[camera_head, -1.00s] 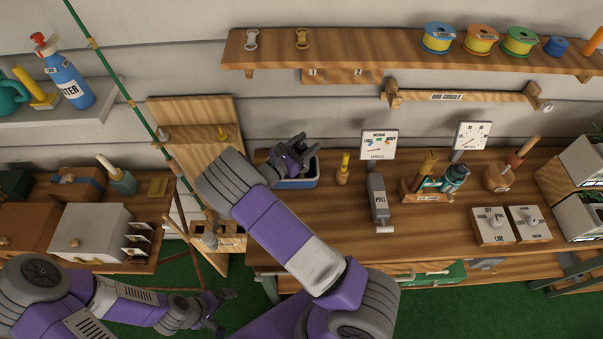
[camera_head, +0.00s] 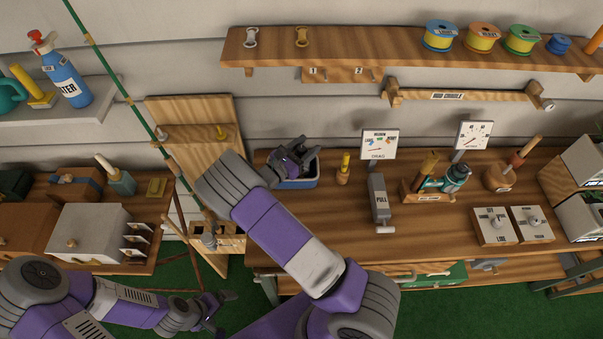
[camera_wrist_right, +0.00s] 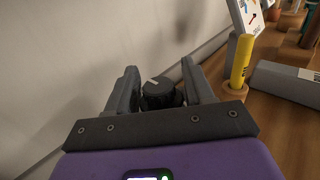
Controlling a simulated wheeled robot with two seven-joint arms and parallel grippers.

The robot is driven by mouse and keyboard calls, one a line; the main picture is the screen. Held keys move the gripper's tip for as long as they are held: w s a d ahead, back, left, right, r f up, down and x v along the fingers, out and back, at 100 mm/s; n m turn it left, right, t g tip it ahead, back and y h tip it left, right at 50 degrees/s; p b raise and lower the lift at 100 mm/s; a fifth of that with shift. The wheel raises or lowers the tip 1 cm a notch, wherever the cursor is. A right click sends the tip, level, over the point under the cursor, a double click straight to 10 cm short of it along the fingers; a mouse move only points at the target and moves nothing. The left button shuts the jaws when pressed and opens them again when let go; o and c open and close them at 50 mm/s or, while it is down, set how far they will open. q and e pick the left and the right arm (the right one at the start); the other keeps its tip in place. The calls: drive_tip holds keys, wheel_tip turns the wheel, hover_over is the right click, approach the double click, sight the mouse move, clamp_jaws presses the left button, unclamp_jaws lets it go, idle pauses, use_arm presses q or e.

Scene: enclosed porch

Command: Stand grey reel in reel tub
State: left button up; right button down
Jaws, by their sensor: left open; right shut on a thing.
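The grey reel (camera_wrist_right: 160,93) is a dark rounded body with a lighter grey top, between the two fingers of my right gripper (camera_wrist_right: 160,88) in the right wrist view. In the head view my right gripper (camera_head: 298,158) is shut on it, over the blue tub (camera_head: 300,184) at the back left of the bench. The arm and gripper hide part of the tub, so I cannot tell whether the reel touches its floor. My left gripper (camera_head: 217,308) is open and empty, low over the green floor.
A cork-based yellow-handled tool (camera_head: 343,170) stands just right of the tub, then a grey PULL lever box (camera_head: 379,200). A wooden board (camera_head: 195,110) and a green rod (camera_head: 125,95) stand to the left. The bench front middle (camera_head: 345,225) is clear.

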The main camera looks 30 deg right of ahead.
sight(298, 151)
drive_tip(key=shift+f, duration=0.4)
unclamp_jaws()
idle(0.4)
drive_tip(key=shift+a, duration=0.1)
idle(0.4)
drive_tip(key=shift+s+a+r+p, duration=0.2)
drive_tip(key=shift+a+r+p, duration=0.15)
drive_tip(key=shift+a, duration=0.4)
drive_tip(key=shift+s+a+r+p, duration=0.2)
drive_tip(key=shift+a+r, duration=0.15)
drive_tip(key=shift+a, duration=0.45)
drive_tip(key=shift+s+a+r+p, duration=0.2)
drive_tip(key=shift+a+r+p, duration=0.15)
drive_tip(key=shift+a, duration=0.4)
drive_tip(key=shift+a, duration=0.1)
drive_tip(key=v, duration=0.7)
drive_tip(key=shift+a+b, duration=0.2)
drive_tip(key=shift+b, duration=0.15)
